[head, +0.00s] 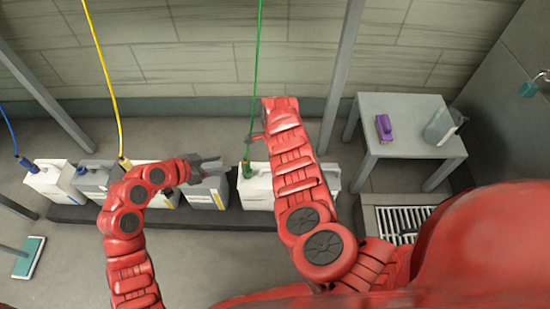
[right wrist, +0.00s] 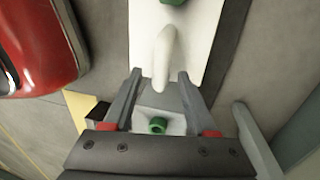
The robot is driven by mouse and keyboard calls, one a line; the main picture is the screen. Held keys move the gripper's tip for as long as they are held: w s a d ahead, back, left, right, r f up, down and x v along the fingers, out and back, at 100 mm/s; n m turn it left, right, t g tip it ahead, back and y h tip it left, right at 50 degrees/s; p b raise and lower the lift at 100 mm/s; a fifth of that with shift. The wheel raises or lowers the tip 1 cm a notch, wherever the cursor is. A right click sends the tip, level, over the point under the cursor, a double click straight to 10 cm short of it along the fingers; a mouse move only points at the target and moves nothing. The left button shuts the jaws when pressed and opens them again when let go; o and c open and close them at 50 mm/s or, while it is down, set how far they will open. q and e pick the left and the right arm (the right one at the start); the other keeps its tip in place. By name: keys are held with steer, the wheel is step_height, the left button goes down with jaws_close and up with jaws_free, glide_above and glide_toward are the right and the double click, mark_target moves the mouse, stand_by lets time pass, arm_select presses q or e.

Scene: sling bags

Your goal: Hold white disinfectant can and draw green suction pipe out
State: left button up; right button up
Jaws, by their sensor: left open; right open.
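The white disinfectant can (head: 258,193) stands in the row on the floor; my right arm covers part of its right side. The green suction pipe (head: 257,75) hangs from above, its lower end at the can's top left. My left gripper (head: 212,168) is open, left of the can, over a grey can. My right gripper (head: 256,137) is mostly hidden behind its arm, close to the pipe above the can. In the right wrist view its open fingers (right wrist: 160,76) point at a white can's handle (right wrist: 164,55), with a green ring-shaped fitting (right wrist: 157,125) visible between them.
More cans, white (head: 50,182) and grey (head: 96,180), stand on a dark low strip with blue (head: 8,130) and yellow (head: 106,75) pipes. A grey table (head: 400,110) with a purple brush (head: 384,128) and grey jug (head: 440,126) is at right, by a floor drain (head: 402,220).

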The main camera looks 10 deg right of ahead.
steer(key=shift+s+f, duration=0.1)
steer(key=shift+f, duration=0.3)
jaws_close()
stand_by(1.1)
